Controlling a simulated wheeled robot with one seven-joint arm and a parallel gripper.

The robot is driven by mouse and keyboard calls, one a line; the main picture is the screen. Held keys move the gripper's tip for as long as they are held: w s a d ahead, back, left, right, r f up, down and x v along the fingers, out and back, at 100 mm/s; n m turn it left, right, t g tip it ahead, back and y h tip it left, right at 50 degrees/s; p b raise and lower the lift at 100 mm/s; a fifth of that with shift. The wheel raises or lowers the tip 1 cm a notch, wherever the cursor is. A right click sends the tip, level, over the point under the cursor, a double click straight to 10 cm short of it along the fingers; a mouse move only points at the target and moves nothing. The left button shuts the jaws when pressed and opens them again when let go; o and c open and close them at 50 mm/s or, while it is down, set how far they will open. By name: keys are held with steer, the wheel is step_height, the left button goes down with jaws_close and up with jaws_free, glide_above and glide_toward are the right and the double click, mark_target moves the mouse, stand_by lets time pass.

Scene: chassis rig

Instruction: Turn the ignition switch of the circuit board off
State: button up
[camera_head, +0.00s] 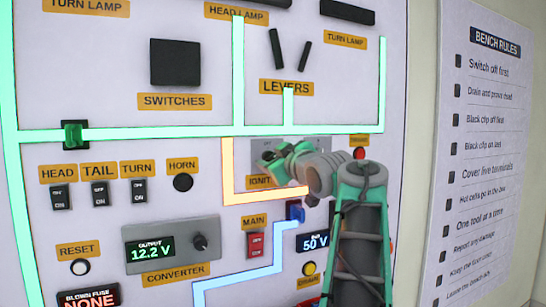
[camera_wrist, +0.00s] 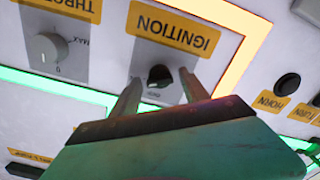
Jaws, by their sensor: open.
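The ignition switch (camera_wrist: 159,75) is a small black rotary knob on a grey plate, shown upside down in the wrist view. Its yellow IGNITION label (camera_wrist: 173,27) is beside it. My gripper (camera_wrist: 160,80) is open, with one finger on each side of the knob in that view. I cannot tell whether the fingers touch it. The lettering by the knob is too small to read. In the head view my gripper (camera_head: 270,157) is at the ignition plate (camera_head: 258,143) and hides the knob; the label (camera_head: 257,181) is partly covered.
A grey throttle dial (camera_wrist: 48,48) is beside the ignition in the wrist view. Below in the head view are a red main switch (camera_head: 256,245), a blue connector (camera_head: 295,211) and the converter (camera_head: 171,250). Black levers (camera_head: 277,47) stand above. Glowing green, orange and blue lines cross the board.

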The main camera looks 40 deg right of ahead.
jaws_close()
stand_by(0.5)
steer(key=shift+f+n+b, duration=0.1)
steer(key=shift+n+b, duration=0.2)
steer(key=shift+b, duration=0.05)
steer(key=shift+f+n+b, duration=0.1)
steer(key=shift+n+b, duration=0.6)
steer(key=shift+n, duration=0.3)
steer(key=n+b, duration=0.2)
steer(key=n, duration=0.1)
steer(key=n+b, duration=0.2)
steer(key=n, duration=0.4)
steer(key=shift+a, duration=0.1)
steer(key=shift+n+b, duration=0.3)
jaws_free()
